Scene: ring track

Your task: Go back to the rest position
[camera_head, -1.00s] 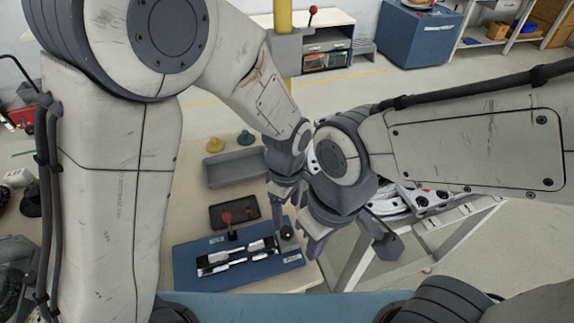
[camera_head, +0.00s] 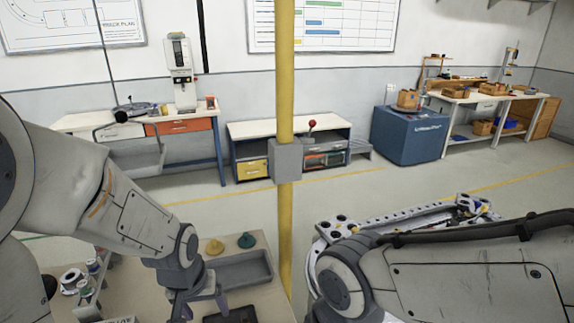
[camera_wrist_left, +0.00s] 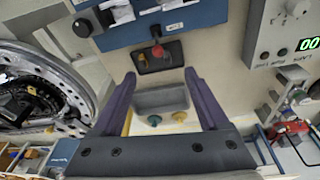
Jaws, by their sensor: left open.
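My left gripper (camera_head: 202,302) hangs over the workbench at the bottom of the head view. Its purple fingers are spread with nothing between them. In the left wrist view the open gripper (camera_wrist_left: 160,76) is above the bench, with a grey tray (camera_wrist_left: 160,101) showing between and below its fingers. My right arm comes in from the right in the head view; its gripper is out of the frame.
The grey tray (camera_head: 240,270) has a yellow (camera_head: 214,247) and a green knob-like piece (camera_head: 246,240) behind it. A yellow post (camera_head: 285,100) stands ahead. A white ring-shaped assembly (camera_head: 410,217) is near the right arm.

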